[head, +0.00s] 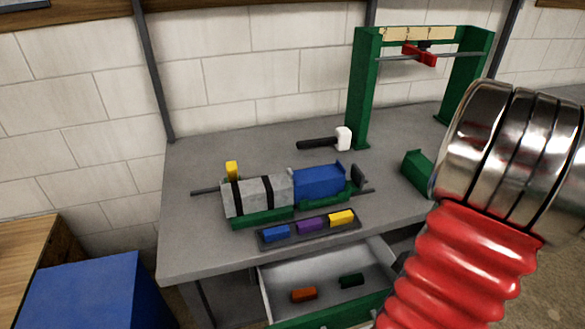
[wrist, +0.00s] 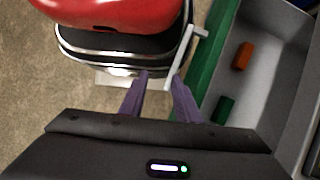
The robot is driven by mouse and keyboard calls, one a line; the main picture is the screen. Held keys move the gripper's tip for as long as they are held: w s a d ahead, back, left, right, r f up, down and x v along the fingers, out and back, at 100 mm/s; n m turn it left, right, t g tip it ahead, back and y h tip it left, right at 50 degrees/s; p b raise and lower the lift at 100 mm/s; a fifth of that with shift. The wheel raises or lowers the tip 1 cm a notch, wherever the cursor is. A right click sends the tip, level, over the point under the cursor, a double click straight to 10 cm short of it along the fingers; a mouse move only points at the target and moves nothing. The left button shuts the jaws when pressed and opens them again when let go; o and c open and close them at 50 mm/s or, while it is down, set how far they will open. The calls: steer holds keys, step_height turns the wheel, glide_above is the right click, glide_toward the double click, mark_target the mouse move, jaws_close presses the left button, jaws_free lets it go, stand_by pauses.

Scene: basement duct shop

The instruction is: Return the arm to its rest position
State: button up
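My gripper (wrist: 160,82) shows in the wrist view with two purple fingers. They are apart, and bare floor shows between them, with nothing held. A light grey bar handle (wrist: 187,55) on the green drawer front (wrist: 214,62) is close to the right fingertip; I cannot tell if they touch. In the head view my red and chrome arm fills the right side, and the gripper itself is out of that view.
The drawer (head: 372,262) under the grey workbench (head: 200,250) is open, with an orange block (head: 303,295) and a dark green block (head: 352,281) inside. A green frame (head: 362,90), a mallet (head: 343,138) and a block tray (head: 265,244) are on the bench. A blue box (head: 85,290) stands left.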

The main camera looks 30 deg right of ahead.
steer(key=w+r+n+h, duration=0.1)
steer(key=w+r+n, duration=0.1)
steer(key=w+a+r+n+h, duration=0.1)
steer(key=w+r+n, duration=0.1)
steer(key=w+a+r+n+h, duration=0.1)
steer(key=w, duration=0.1)
steer(key=shift+w+r+n, duration=0.4)
steer(key=w+a+r+n+t, duration=0.2)
steer(key=w+a+r+n, duration=0.1)
steer(key=a, duration=0.4)
steer(key=w+a+r+n+t+h, duration=0.1)
steer(key=w+a+r+n, duration=0.2)
steer(key=a+r+n, duration=0.2)
steer(key=w+a+r+n+t+h, duration=0.1)
steer(key=w+a+r+n+t, duration=0.1)
steer(key=a+r, duration=0.6)
steer(key=w+a+n, duration=0.1)
steer(key=a+n, duration=0.1)
steer(key=shift+w+a+r+n+t, duration=0.3)
steer(key=shift+w+a, duration=0.05)
steer(key=shift+a, duration=0.05)
steer(key=shift+d, duration=0.1)
